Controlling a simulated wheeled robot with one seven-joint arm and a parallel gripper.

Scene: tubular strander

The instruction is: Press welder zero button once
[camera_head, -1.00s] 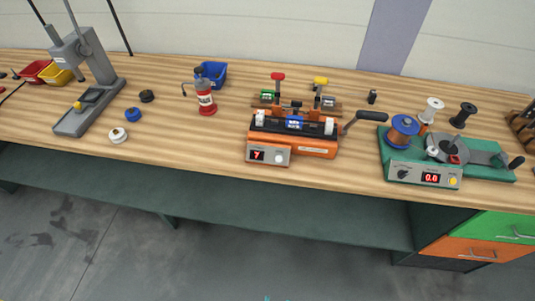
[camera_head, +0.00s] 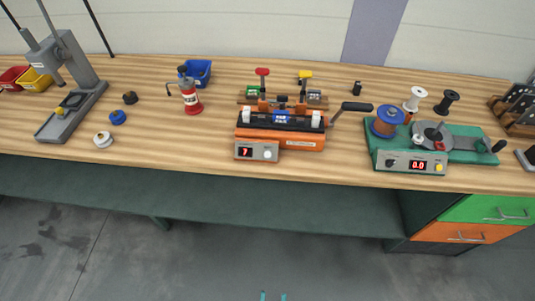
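An orange bench machine (camera_head: 305,142), which looks like the welder, stands near the front edge of the bench. Its grey front panel has a red display (camera_head: 245,152) reading 7 and a round white button (camera_head: 267,154) at the right. The label on the panel is too small to read. Two teal tips of my gripper (camera_head: 273,297) show at the bottom edge, apart from each other with nothing visible between them. They are well below the machine in the picture and touch nothing visible. The rest of my gripper is out of view.
A green machine (camera_head: 465,157) with a 0.0 display and yellow button stands right of the orange one. A crank handle (camera_head: 357,107) sticks out between them. The wooden bench (camera_head: 200,140) is bare in front of the bottle.

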